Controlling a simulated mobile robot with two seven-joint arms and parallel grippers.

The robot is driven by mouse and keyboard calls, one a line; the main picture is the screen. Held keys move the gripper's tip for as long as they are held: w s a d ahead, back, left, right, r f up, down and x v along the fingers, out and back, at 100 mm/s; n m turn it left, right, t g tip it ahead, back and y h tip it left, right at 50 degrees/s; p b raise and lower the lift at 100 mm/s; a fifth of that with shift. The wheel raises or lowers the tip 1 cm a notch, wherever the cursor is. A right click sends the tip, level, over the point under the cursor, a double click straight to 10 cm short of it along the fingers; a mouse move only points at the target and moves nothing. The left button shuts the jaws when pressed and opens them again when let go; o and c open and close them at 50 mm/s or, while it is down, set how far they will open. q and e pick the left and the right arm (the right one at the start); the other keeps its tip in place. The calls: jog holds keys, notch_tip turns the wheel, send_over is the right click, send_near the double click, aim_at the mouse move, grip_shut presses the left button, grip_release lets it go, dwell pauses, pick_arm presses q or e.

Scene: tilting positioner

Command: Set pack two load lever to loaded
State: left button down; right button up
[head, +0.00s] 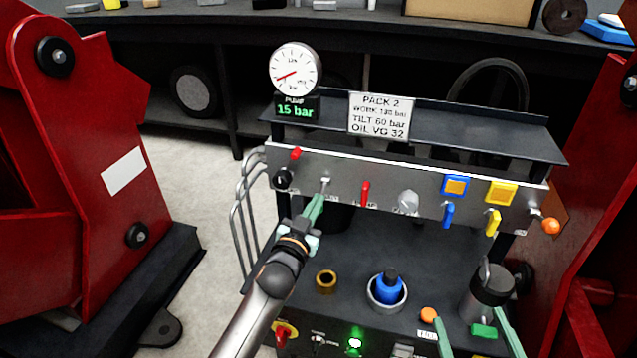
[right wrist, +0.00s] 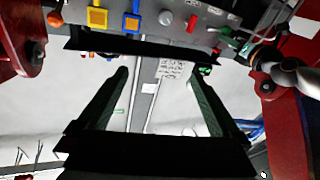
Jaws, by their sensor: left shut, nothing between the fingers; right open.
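The pack two panel (head: 390,179) carries a row of levers and knobs. A small metal lever (head: 325,184) stands at its left part, and a red lever (head: 365,193) hangs right of it. The labels are too small to tell which is the load lever. My left gripper (head: 318,199) is shut, with its green fingertips at or just below the metal lever; contact cannot be told. It also shows in the right wrist view (right wrist: 232,42). My right gripper (head: 468,315) is open and empty, low at the front right; its fingers frame the right wrist view (right wrist: 160,75).
A blue lever (head: 447,215), a yellow lever (head: 492,223) and an orange knob (head: 550,226) sit along the panel's right. A gauge (head: 294,69) stands above a "15 bar" display. A blue-capped filler (head: 389,287) and a dark cylinder (head: 491,286) rise from the top below.

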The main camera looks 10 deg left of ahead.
pick_arm(q)
jog(key=shift+f+b, duration=0.9)
jog(key=shift+f, duration=0.35)
pick_arm(e)
jog(key=s+r+n+t+y, duration=0.1)
jog(key=r+n+t+y, duration=0.1)
jog(key=r, duration=0.4)
jog(key=s+a+r+n+t+y, duration=0.1)
jog(key=s+r+n+t+y, duration=0.1)
jog(key=r, duration=0.3)
jog(key=shift+s+r+y, duration=0.3)
jog(key=shift+r+y, duration=0.1)
jog(key=shift+y, duration=0.1)
pick_arm(q)
jog(key=shift+f, duration=0.1)
pick_arm(e)
jog(key=shift+r, duration=0.1)
